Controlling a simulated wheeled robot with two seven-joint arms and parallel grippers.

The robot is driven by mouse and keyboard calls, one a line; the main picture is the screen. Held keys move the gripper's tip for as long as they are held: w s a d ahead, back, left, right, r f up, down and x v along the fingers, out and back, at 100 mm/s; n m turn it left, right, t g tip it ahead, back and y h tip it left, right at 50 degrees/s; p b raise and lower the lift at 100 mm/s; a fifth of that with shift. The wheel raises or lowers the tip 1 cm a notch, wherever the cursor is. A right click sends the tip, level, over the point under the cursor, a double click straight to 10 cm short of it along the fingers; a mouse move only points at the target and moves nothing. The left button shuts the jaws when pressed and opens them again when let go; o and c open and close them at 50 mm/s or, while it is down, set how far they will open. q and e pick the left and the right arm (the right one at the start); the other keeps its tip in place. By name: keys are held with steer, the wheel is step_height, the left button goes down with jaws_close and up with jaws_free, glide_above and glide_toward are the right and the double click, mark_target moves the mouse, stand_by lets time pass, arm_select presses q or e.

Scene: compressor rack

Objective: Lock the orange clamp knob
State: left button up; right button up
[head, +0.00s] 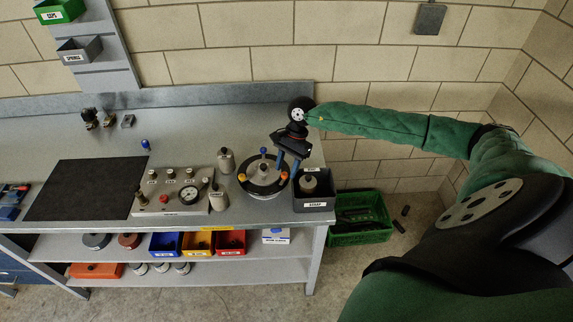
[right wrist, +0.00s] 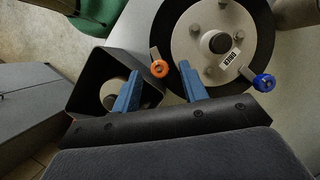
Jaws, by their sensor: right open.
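The orange clamp knob (right wrist: 159,69) sits on a short arm at the rim of a round black-edged fixture (right wrist: 225,45) in the right wrist view. In the head view the orange knob (head: 284,174) shows at the fixture's right side. My right gripper (right wrist: 160,68) is open, its blue fingers on either side of the orange knob in the picture; I cannot tell whether they touch it. In the head view my right gripper (head: 289,167) points down over the fixture's right edge. A blue knob (right wrist: 263,82) stands on the same rim. My left gripper is not in view.
A dark scrap bin (head: 314,204) with a part in it stands just right of the fixture, close to my gripper. A gauge panel (head: 172,202) and grey cylinders stand to its left. A green crate (head: 360,235) is on the floor. The black mat (head: 85,190) is empty.

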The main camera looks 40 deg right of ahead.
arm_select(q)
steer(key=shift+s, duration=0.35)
arm_select(e)
steer(key=shift+a+f, duration=0.1)
steer(key=shift+f, duration=0.15)
steer(key=shift+c, duration=0.2)
